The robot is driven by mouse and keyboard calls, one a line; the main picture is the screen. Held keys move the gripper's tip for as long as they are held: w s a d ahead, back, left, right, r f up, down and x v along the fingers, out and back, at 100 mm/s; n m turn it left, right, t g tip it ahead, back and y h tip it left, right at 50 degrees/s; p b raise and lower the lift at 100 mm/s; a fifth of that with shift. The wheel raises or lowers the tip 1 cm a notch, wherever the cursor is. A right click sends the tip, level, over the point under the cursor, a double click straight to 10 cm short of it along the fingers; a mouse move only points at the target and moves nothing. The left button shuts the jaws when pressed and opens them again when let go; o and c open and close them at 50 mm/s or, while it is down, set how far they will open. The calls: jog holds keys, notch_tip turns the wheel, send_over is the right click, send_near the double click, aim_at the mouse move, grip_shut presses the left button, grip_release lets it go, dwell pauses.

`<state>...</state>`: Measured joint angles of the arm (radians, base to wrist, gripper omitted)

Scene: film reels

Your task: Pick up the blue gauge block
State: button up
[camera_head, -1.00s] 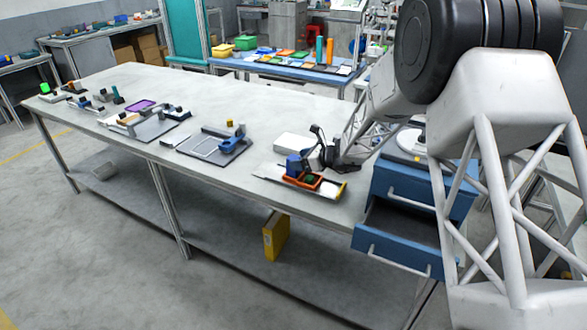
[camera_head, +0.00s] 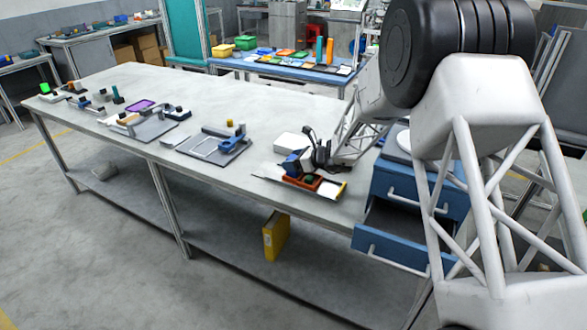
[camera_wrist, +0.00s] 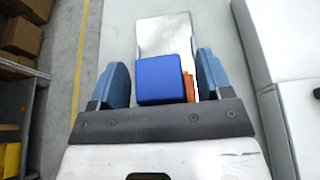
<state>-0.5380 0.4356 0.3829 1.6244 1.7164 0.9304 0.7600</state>
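The blue gauge block (camera_wrist: 160,80) lies between the two fingers of my gripper (camera_wrist: 162,82) in the wrist view. In the head view the blue block (camera_head: 290,166) is at the left end of the orange tray (camera_head: 328,190), partly covered by my gripper (camera_head: 305,160). Part of the orange tray (camera_wrist: 188,86) shows just right of the block in the wrist view. I cannot tell whether the block touches the tray.
A white box (camera_head: 291,142) stands behind the block. The blue drawer unit (camera_head: 392,187) with an open drawer is at the right. A dark board with a blue-handled fixture (camera_head: 213,147) lies to the left. The bench (camera_head: 247,180) is clear between them.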

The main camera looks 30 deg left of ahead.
jog(key=c, duration=1)
jog(key=shift+c, duration=0.2)
jog(key=shift+r, duration=0.1)
jog(key=shift+r, duration=4.95)
